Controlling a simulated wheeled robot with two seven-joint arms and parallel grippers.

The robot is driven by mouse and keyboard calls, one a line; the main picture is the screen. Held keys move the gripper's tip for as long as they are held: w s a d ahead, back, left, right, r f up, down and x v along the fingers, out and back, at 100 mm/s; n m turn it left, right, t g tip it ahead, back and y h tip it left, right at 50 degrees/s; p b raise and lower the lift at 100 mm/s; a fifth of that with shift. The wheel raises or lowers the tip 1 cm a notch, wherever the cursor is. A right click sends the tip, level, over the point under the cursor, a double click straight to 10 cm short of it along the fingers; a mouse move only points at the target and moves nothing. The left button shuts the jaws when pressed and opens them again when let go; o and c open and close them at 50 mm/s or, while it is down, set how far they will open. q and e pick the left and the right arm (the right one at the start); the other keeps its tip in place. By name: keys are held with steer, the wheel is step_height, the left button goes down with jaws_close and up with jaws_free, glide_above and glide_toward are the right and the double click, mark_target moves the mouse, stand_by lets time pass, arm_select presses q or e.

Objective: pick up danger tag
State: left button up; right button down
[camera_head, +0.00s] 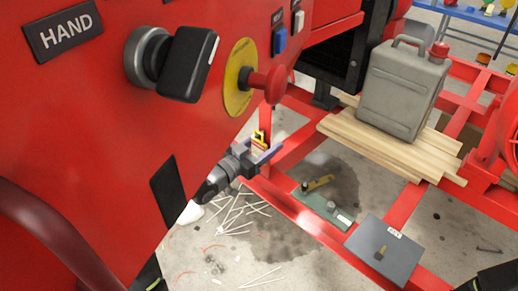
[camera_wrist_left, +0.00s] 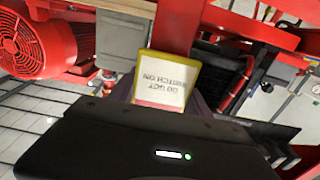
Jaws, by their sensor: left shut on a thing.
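The danger tag is a small card with a yellow edge, a red band and a white face reading "DO NOT SWITCH ON". It stands between the fingers in the left wrist view (camera_wrist_left: 165,82), its lettering upside down there. In the head view the danger tag (camera_head: 260,138) shows small, yellow and red, at the fingertips. My left gripper (camera_head: 262,154) is shut on the tag, in front of the red frame below the panel. The tag's lower part is hidden by the gripper in the left wrist view.
A red panel with a black rotary switch (camera_head: 172,62) and a red emergency button (camera_head: 270,84) on a yellow disc is close to my left arm. A grey jerrycan (camera_head: 402,90) stands on wooden planks (camera_head: 375,135). A grey box (camera_head: 384,250) and a green plate (camera_head: 322,207) lie lower right.

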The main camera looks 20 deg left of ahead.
arm_select(q)
steer(key=c, duration=0.4)
steer(key=shift+o, duration=0.2)
steer(key=shift+r, duration=0.45)
steer(key=p+v, duration=0.1)
steer(key=v, duration=1.7)
steer(key=shift+r, duration=0.25)
